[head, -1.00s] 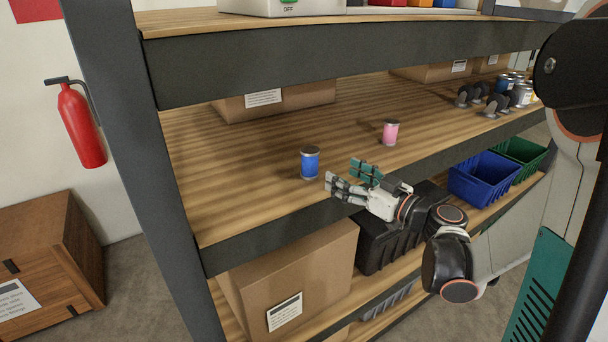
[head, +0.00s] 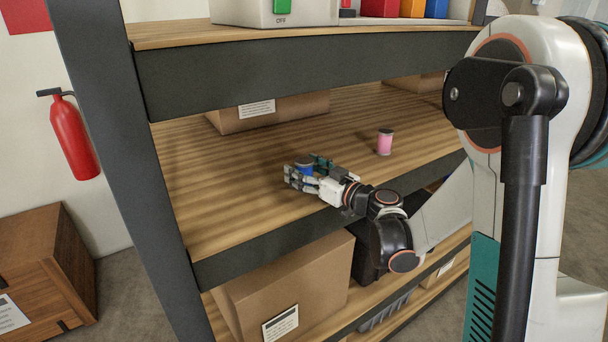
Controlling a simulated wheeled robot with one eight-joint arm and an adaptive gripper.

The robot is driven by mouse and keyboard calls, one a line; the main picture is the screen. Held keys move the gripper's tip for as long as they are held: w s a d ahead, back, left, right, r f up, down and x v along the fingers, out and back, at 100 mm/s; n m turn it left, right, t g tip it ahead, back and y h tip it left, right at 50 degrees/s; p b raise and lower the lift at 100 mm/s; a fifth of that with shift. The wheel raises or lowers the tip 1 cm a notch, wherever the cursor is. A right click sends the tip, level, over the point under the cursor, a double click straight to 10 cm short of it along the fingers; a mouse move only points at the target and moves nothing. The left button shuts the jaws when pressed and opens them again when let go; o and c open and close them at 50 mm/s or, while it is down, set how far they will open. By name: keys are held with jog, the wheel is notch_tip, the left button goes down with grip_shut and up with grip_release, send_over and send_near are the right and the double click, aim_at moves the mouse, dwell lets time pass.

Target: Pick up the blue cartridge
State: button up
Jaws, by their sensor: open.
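The blue cartridge (head: 305,168) stands upright on the wooden middle shelf (head: 215,215), near its front edge. My gripper (head: 303,172) is at the cartridge, with its fingers on either side of it. The jaws are open. The near finger covers the lower part of the cartridge, so I cannot tell whether either finger touches it. The far teal finger shows just behind and to the right of the cartridge.
A pink cartridge (head: 384,142) stands farther right on the same shelf. A cardboard box (head: 290,108) sits behind. The upper shelf beam (head: 300,70) runs above, and the dark post (head: 120,130) stands at the left. The shelf left of my gripper is clear.

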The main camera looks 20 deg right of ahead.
jog(key=shift+w, duration=0.1)
jog(key=shift+c, duration=0.6)
jog(key=c, duration=1.1)
jog(key=shift+c, duration=0.2)
